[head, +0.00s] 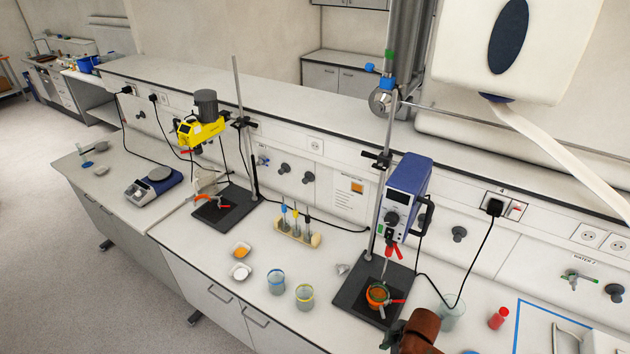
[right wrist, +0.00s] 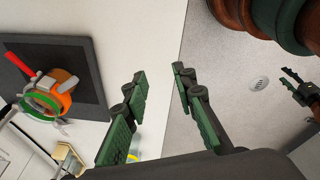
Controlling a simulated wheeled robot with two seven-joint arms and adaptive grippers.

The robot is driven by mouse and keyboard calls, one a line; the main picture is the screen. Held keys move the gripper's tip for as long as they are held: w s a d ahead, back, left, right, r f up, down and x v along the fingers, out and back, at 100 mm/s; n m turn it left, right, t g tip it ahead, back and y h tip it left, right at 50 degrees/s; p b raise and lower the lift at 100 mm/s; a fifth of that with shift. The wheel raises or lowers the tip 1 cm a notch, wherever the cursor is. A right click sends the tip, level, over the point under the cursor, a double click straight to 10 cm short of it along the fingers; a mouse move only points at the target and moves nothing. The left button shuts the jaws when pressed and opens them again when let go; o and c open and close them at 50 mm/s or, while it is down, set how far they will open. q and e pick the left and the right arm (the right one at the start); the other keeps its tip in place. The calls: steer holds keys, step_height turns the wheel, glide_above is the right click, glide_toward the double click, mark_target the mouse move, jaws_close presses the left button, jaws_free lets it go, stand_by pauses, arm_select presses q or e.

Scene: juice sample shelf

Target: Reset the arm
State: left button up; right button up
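My right gripper (right wrist: 159,76) is open in the right wrist view, with its two green-padded fingers apart and nothing between them. It is above the bench edge, beside the stirrer stand's black base (right wrist: 88,58). An orange beaker (right wrist: 62,82) with a green ring stands on that base, apart from the fingers; the head view also shows the beaker (head: 377,296). A brown part of my arm shows at the head view's bottom edge. A dark pronged shape, apparently my left gripper (right wrist: 298,90), is at the right edge of the right wrist view; its opening is unclear.
A blue stirrer (head: 405,192) hangs on a stand above the beaker. Two small beakers (head: 276,282) (head: 304,296), two powder dishes (head: 241,250) (head: 240,272) and a rack (head: 298,234) stand to the left. A red-capped bottle (head: 498,318) stands at right.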

steer(key=s+d+m+t+h, duration=0.1)
steer(key=s+d+m+h, duration=0.1)
steer(key=s+d+m, duration=0.7)
steer(key=s+d+m+t+h, duration=0.1)
steer(key=s+d+m, duration=0.5)
steer(key=s, duration=0.6)
step_height(320, 180, down, 42)
steer(key=s+a+g+b, duration=0.1)
steer(key=a+b, duration=0.2)
steer(key=b, duration=0.9)
arm_select(q)
step_height(320, 180, down, 20)
steer(key=b, duration=0.8)
steer(key=shift+s, duration=0.4)
arm_select(e)
steer(key=s+f+g, duration=0.1)
steer(key=s+f, duration=0.8)
steer(key=f, duration=0.3)
steer(key=s+f, duration=1)
steer(key=f, duration=0.3)
steer(key=shift+s+f+n+g+y, duration=0.2)
steer(key=shift+n+g+y, duration=0.1)
steer(key=shift+n+g, duration=0.1)
